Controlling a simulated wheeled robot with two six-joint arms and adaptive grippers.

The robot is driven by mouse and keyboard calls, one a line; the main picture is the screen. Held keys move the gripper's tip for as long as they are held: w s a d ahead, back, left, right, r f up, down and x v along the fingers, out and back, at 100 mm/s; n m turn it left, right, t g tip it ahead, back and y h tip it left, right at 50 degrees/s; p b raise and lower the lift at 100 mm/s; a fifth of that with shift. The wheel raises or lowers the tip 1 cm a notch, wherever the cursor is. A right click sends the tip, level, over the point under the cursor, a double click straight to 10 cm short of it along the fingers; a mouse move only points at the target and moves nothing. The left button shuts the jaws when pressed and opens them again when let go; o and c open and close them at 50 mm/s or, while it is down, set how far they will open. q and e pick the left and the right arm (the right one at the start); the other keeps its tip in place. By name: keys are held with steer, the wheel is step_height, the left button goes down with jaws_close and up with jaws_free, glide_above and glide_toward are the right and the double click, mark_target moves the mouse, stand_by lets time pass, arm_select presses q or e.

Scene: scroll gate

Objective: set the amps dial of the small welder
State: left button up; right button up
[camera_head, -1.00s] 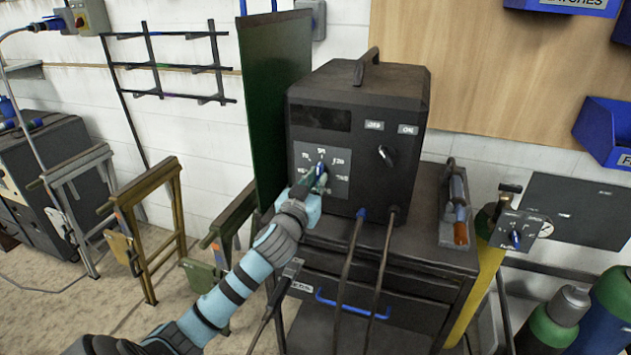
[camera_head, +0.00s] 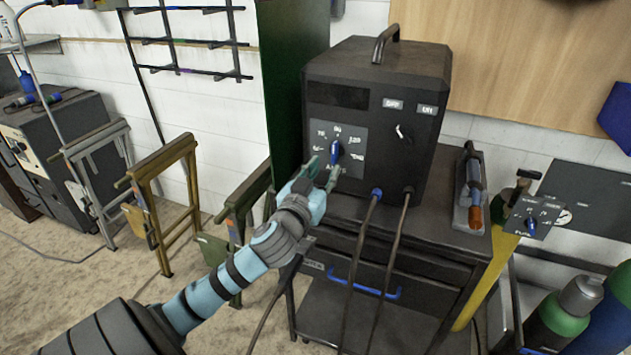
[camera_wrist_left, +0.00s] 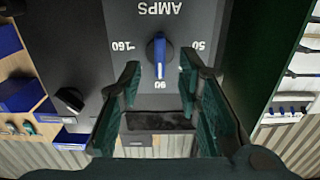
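The small welder (camera_head: 350,100) is a black box on a dark cart. Its amps dial is a blue knob (camera_head: 335,152) on a grey plate, pointing up at the 90 mark. In the left wrist view the knob (camera_wrist_left: 159,58) and AMPS lettering appear upside down, and the knob's end points at 90. My left gripper (camera_head: 322,173) is open just in front of and below the knob. In the wrist view its two green-padded fingers (camera_wrist_left: 160,75) stand on either side of the knob, apart from it. My right gripper is not in view.
A second black switch (camera_head: 404,131) sits on the welder's right front. Two cables hang from its lower front. A green panel (camera_head: 290,70) stands close on the left. A torch (camera_head: 474,190) lies on the cart's right side. Gas cylinders (camera_head: 560,315) stand at lower right.

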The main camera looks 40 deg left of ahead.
arm_select(q)
steer(key=v, duration=0.6)
steer(key=shift+s, duration=0.15)
steer(key=shift+d, duration=0.1)
steer(key=s+f+g, duration=0.4)
steer(key=s+f, duration=0.1)
steer(key=f, duration=0.5)
steer(key=s+d+f+m+g+h, duration=0.5)
steer(key=s+d+f+g, duration=0.4)
steer(key=s+d+f, duration=0.7)
steer(key=s+a+f+g, duration=0.1)
steer(key=s+a+f, duration=0.1)
steer(key=f, duration=0.8)
steer(key=s+a+f+g, duration=0.1)
steer(key=a+f, duration=0.1)
steer(key=f, duration=0.7)
steer(key=s+f, duration=1.4)
steer(key=shift+s+a+n+g, duration=0.25)
steer(key=shift+a+n+g, duration=0.15)
steer(key=shift+a, duration=0.05)
